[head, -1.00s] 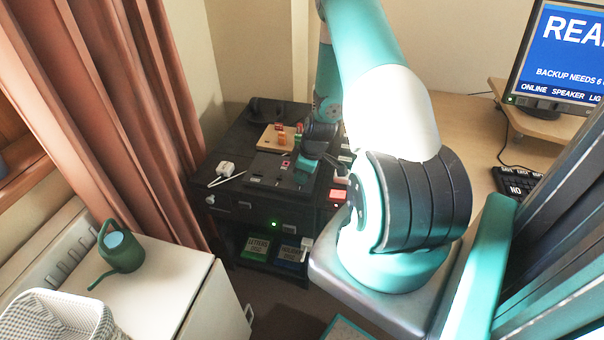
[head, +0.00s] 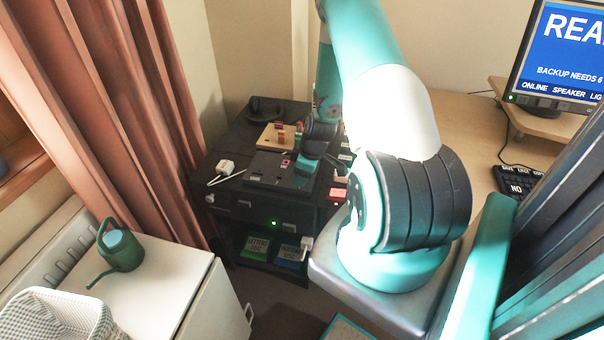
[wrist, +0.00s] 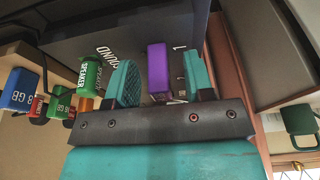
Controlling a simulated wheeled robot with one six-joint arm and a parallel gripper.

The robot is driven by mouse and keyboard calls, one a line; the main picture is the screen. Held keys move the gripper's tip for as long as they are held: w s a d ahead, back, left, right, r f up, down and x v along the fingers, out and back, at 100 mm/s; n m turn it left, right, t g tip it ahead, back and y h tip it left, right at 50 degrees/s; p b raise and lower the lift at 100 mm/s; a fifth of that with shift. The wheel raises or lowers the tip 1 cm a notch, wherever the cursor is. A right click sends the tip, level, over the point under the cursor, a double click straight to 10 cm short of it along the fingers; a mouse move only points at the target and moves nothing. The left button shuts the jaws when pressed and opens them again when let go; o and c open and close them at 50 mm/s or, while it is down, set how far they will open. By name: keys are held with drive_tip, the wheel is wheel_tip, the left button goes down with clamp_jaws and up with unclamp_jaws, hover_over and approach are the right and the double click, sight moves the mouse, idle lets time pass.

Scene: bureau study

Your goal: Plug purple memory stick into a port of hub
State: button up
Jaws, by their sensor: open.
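The purple memory stick (wrist: 157,70) stands out from a dark surface in the wrist view, beside a printed "1". My gripper (wrist: 160,82) is open, with one teal finger on each side of the stick. Gaps show on both sides, so the fingers do not grip it. In the head view my gripper (head: 305,168) is small and partly hidden by my arm, over a dark panel box (head: 262,172) on the black cabinet. I cannot tell which part is the hub, or whether the stick's lower end sits in a socket.
A green SPEAKER plug (wrist: 89,76) stands left of my gripper, with a blue GB stick (wrist: 20,88) farther left. A white adapter (head: 226,167) with a cable lies on the cabinet. A wooden board (head: 266,139) with small blocks is behind. A desk and monitor (head: 565,50) stand right.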

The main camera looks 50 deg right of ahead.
drive_tip(key=v, duration=1.7)
drive_tip(key=shift+r, duration=0.2)
drive_tip(key=shift+s+a, duration=0.1)
drive_tip(key=w+a+r+y, duration=0.1)
drive_tip(key=w+a+r, duration=0.1)
drive_tip(key=a+r, duration=0.35)
drive_tip(key=w+a+r+n+p, duration=0.1)
drive_tip(key=a+r, duration=0.1)
drive_tip(key=a, duration=0.6)
drive_tip(key=w+a+r+y, duration=0.1)
drive_tip(key=w+a+r, duration=0.1)
drive_tip(key=a+r, duration=0.35)
drive_tip(key=s+a+r+g, duration=0.1)
drive_tip(key=s+a+r, duration=0.2)
drive_tip(key=s+a, duration=0.5)
drive_tip(key=s+a+r+n+g+y+p, duration=0.1)
drive_tip(key=s+a+r, duration=0.3)
drive_tip(key=a, duration=0.9)
drive_tip(key=s, duration=0.3)
drive_tip(key=shift+s+r+n+g, duration=0.25)
drive_tip(key=shift+s+n+g, duration=0.05)
drive_tip(key=shift+s+g, duration=0.1)
